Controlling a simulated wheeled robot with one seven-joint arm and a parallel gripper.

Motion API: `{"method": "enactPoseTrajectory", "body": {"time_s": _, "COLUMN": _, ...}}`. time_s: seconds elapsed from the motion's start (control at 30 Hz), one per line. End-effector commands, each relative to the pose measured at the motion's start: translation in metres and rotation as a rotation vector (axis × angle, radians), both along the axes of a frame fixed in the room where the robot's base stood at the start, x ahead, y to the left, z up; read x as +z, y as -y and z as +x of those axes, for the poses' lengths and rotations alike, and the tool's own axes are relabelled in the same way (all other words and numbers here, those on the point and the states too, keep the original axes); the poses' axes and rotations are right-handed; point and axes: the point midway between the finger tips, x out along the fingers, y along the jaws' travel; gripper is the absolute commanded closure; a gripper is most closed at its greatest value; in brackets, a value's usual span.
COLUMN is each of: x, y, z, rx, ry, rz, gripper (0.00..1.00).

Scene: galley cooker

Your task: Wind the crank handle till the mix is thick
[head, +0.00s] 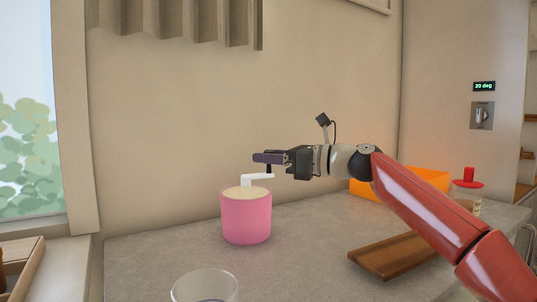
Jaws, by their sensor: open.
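A pink pot (246,219) stands upright on the grey counter, left of the middle of the head view. A pale mix (241,193) shows at its top. My gripper (262,158) reaches in from the right and is level above the crank. Its fingers are open and lie at or just above the knob. I cannot tell whether they touch it or stand around it.
A clear glass (205,287) stands at the front edge of view. A wooden board (390,256) lies to the right under my arm. An orange box (427,178) and a red-topped jar (467,186) stand behind. The counter (300,255) between pot and board is clear.

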Motion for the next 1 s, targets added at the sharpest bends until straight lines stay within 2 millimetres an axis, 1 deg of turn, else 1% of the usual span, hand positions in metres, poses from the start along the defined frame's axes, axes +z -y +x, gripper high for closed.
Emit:
{"method": "enactPoseTrajectory", "body": {"time_s": 0.1, "x": 0.0002, "y": -0.0039, "z": 0.0017, "rx": 0.000, "ry": -0.001, "rz": 0.001, "gripper": 0.57}}
{"method": "enactPoseTrajectory", "body": {"time_s": 0.3, "x": -0.0002, "y": -0.0040, "z": 0.0018, "rx": -0.001, "ry": -0.001, "rz": 0.001, "gripper": 0.57}}
{"method": "enactPoseTrajectory", "body": {"time_s": 0.37, "x": -0.0002, "y": -0.0041, "z": 0.0017, "rx": -0.001, "ry": -0.001, "rz": 0.001, "gripper": 0.64}}
{"method": "enactPoseTrajectory", "body": {"time_s": 0.63, "x": -0.0003, "y": -0.0039, "z": 0.0015, "rx": -0.001, "ry": -0.001, "rz": 0.000, "gripper": 0.99}}
{"method": "enactPoseTrajectory", "body": {"time_s": 0.83, "x": -0.0013, "y": -0.0038, "z": 0.0005, "rx": -0.013, "ry": 0.001, "rz": -0.001, "gripper": 1.00}}
{"method": "enactPoseTrajectory", "body": {"time_s": 1.0, "x": -0.0042, "y": -0.0028, "z": -0.0025, "rx": -0.067, "ry": 0.002, "rz": -0.005, "gripper": 1.00}}
